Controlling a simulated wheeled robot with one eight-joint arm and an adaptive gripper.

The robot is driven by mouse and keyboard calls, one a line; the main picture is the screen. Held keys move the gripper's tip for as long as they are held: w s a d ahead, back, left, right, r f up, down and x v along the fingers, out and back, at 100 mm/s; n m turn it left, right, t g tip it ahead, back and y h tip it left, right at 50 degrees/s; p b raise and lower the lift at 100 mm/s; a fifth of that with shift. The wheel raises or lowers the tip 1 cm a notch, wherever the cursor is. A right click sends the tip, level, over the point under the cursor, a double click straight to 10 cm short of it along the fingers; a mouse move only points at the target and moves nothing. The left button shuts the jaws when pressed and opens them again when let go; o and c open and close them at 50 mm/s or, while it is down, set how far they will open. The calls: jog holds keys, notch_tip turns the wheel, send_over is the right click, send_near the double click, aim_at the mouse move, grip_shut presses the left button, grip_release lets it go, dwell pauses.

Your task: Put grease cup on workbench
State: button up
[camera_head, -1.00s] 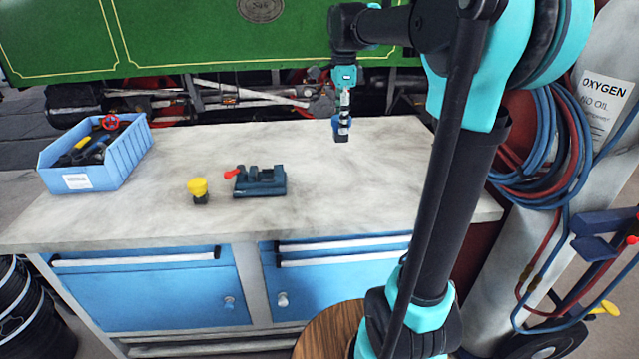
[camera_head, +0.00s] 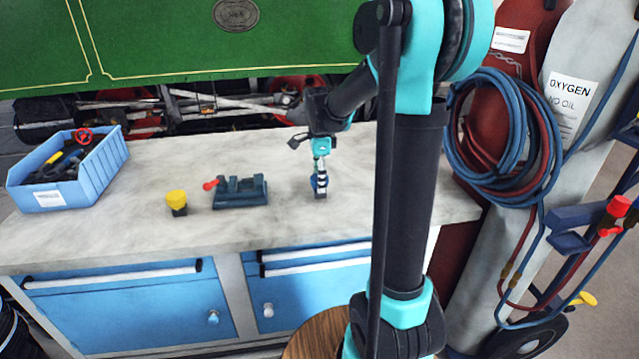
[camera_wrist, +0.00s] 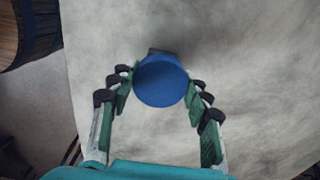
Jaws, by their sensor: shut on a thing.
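In the wrist view a round blue-topped grease cup (camera_wrist: 160,84) sits between the fingertips of my gripper (camera_wrist: 160,92), with a bit of dark base showing behind it. My gripper (camera_head: 320,184) is shut on it. In the head view the fingers mostly hide the cup, and only a little blue and black shows low between them. My gripper is over the pale workbench (camera_head: 345,150), right of the vise, close to the top. I cannot tell whether the cup touches the surface.
A small dark vise (camera_head: 240,192) with a red handle and a yellow-topped cup (camera_head: 176,202) stand left of my gripper. A blue bin (camera_head: 103,178) of tools is at the far left. Gas cylinders with hoses (camera_head: 505,140) stand to the right. The bench around my gripper is clear.

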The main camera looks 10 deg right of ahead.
jog(key=shift+f, duration=0.7)
jog(key=shift+f, duration=0.15)
jog(key=o, duration=1.5)
notch_tip(320, 180, up, 12)
jog(key=shift+r, duration=0.15)
